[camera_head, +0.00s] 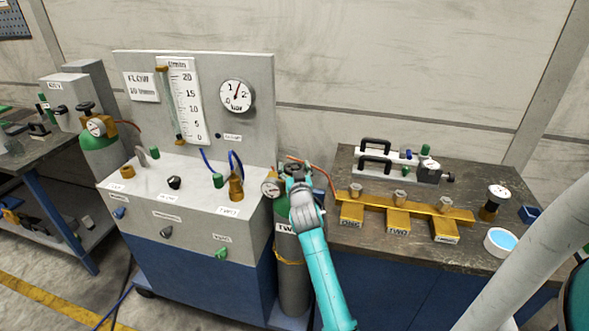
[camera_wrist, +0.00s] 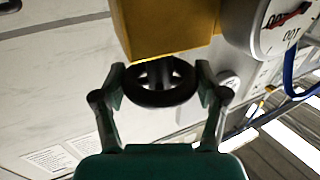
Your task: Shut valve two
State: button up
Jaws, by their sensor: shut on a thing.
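A grey gas cylinder (camera_head: 290,265) with a label that seems to read TWO stands between the flow bench and the dark worktop. Its top is mostly hidden behind my arm in the head view. In the wrist view a black round handwheel (camera_wrist: 160,97) on a brass valve body (camera_wrist: 165,28) sits between my fingers. My gripper (camera_wrist: 162,86) is shut on the handwheel, one finger on each side of its rim. In the head view my gripper (camera_head: 296,174) is at the top of this cylinder. I cannot tell how far the valve is turned.
A gauge (camera_head: 271,188) sits close left of my gripper. A brass manifold (camera_head: 405,209) with labelled blocks lies on the dark worktop (camera_head: 465,255) to the right. A green-topped cylinder (camera_head: 103,155) with its own gauge stands left of the flow bench (camera_head: 150,198).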

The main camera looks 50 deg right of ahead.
aim_at(294, 167)
jog(key=m+g+h, duration=0.2)
jog(key=m+g, duration=0.1)
jog(key=g, duration=0.1)
jog(key=m+g+h, duration=0.3)
jog(key=m+g, duration=0.1)
jog(key=g, duration=0.1)
jog(key=shift+w+a+g, duration=0.1)
jog(key=shift+w+g, duration=0.1)
jog(key=shift+g, duration=0.1)
jog(key=m+g, duration=0.2)
jog(key=g, duration=0.2)
jog(key=m+g, duration=0.3)
jog(key=shift+s+g, duration=0.1)
jog(key=shift+g, duration=0.3)
jog(key=shift+f+g+y, duration=0.1)
jog(key=shift+g+y, duration=0.2)
jog(key=o, duration=1.2)
jog(key=shift+c, duration=0.2)
notch_tip(294, 167, up, 10)
jog(key=shift+r, duration=0.1)
